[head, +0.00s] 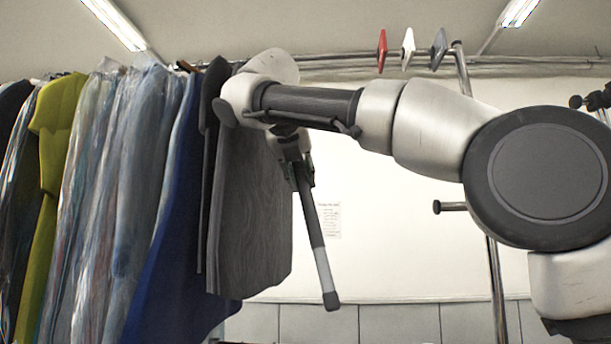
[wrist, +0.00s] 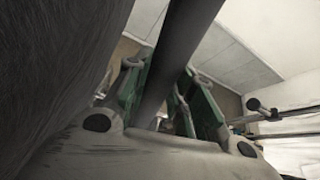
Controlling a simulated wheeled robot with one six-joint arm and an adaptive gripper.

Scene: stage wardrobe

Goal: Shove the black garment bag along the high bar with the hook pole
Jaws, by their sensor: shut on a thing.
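The black garment bag (head: 250,215) hangs from the high bar (head: 335,65) at the right end of the row of clothes. In the head view my gripper (head: 303,175) is just right of the bag, below my forearm. It is shut on the hook pole (head: 322,262), which slants down to the right and ends in a dark tip. The pole's upper, hooked end is hidden. In the wrist view the pole (wrist: 185,45) runs between the green-padded fingers (wrist: 168,95). A dark surface, likely the bag (wrist: 50,65), fills the left side close by.
Several garments (head: 130,170) hang packed to the left, one yellow-green (head: 55,115), one blue (head: 170,270). Red (head: 382,50), white (head: 408,48) and grey (head: 438,48) markers sit along the bar. A metal upright (head: 495,285) stands at right. The bar between bag and markers looks free.

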